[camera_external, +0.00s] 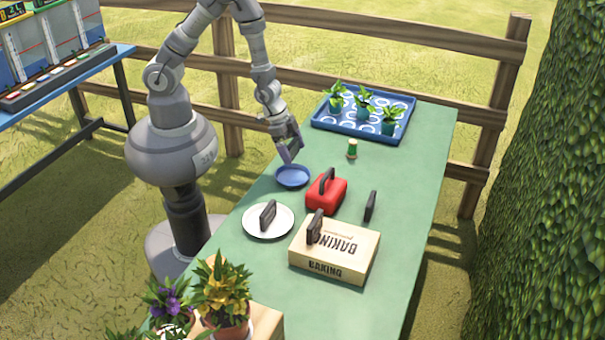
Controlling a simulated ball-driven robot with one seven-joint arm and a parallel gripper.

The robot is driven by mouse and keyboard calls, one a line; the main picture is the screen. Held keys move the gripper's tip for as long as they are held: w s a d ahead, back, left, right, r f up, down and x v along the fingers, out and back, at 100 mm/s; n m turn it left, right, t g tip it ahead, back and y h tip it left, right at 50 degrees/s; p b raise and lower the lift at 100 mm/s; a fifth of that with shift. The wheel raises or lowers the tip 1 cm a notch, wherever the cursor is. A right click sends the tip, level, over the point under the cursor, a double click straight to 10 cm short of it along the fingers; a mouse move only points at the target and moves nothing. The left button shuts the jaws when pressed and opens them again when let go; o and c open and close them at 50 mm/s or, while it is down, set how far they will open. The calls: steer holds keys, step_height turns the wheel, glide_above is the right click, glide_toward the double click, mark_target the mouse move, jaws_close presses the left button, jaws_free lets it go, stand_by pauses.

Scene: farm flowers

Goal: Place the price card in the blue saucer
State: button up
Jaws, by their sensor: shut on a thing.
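The blue saucer (292,178) sits on the green table near its left edge. My gripper (289,151) is just above the saucer, shut on a dark, flat piece that looks like a price card; the fingers and piece blend together and are too small to separate clearly. Similar dark cards stand elsewhere: one on the white plate (251,226), one (314,228) on the baking box, and one (370,206) upright on the table at right. The held piece's lower end is over the saucer; I cannot tell whether it touches it.
A red box with a dark handle (322,198) stands right of the saucer. The baking box (335,262) is nearer the camera. A small green-topped jar (352,149) and blue plant tray (328,124) are farther back. Potted flowers (222,290) stand at the front.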

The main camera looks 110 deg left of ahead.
mark_target(295, 155)
steer(key=shift+w+a+f, duration=0.1)
steer(key=shift+w+f, duration=0.15)
steer(key=shift+w, duration=0.45)
steer(key=shift+f+b, duration=1.1)
steer(key=shift+f, duration=0.5)
